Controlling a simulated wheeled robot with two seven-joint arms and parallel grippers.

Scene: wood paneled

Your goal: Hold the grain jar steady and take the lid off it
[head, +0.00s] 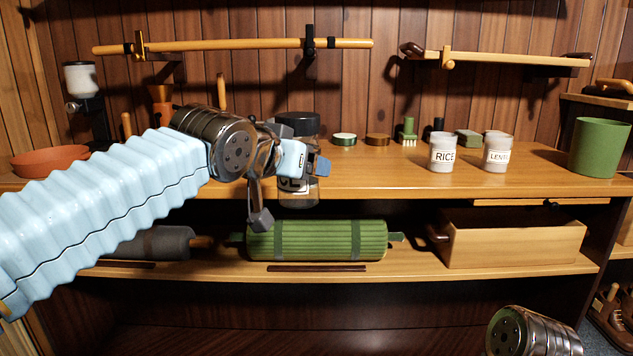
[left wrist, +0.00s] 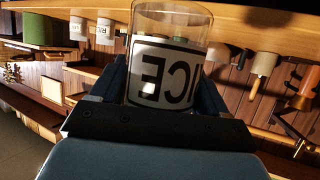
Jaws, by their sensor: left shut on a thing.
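A clear jar (head: 312,190) with a black lid (head: 298,124) stands upright at the front of the wooden counter, mostly behind my left gripper. Its white label shows the letters "ICE" upside down in the left wrist view (left wrist: 165,75). My left gripper (head: 291,188) is shut around the body of this jar, with a finger on either side. The lid is on top of the jar in the head view and is hidden in the left wrist view. I cannot tell whether the jar's base touches the counter. Of my right arm only the wrist shows at the bottom right; its gripper is out of view.
White jars labelled RICE (head: 443,153) and LENTILS (head: 497,152) stand to the right on the counter (head: 400,184). A green pot (head: 599,148) is at the far right. An orange bowl (head: 50,160) is at the left. The shelf below holds a green roll (head: 318,240) and a wooden box (head: 515,243).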

